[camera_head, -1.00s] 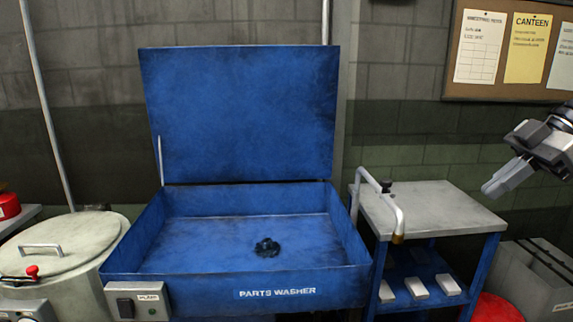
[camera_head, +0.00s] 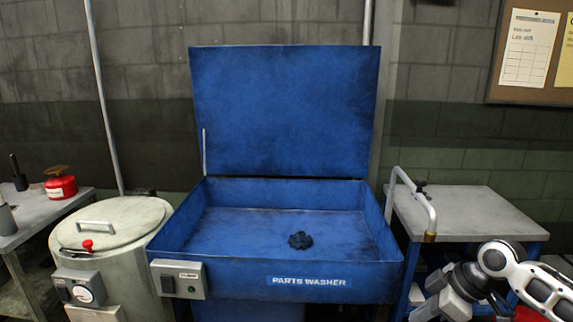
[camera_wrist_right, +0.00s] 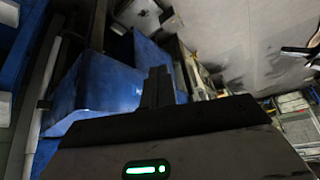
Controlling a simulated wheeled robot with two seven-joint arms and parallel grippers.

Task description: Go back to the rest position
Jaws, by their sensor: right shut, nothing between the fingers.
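My right arm comes in at the lower right of the head view, folded low in front of the side table. My right gripper (camera_head: 440,305) is at the bottom edge there, pointing down and partly cut off. In the right wrist view its fingers (camera_wrist_right: 157,88) are together with nothing between them. My left gripper is in neither view.
A grey side table (camera_head: 470,205) is at the right.

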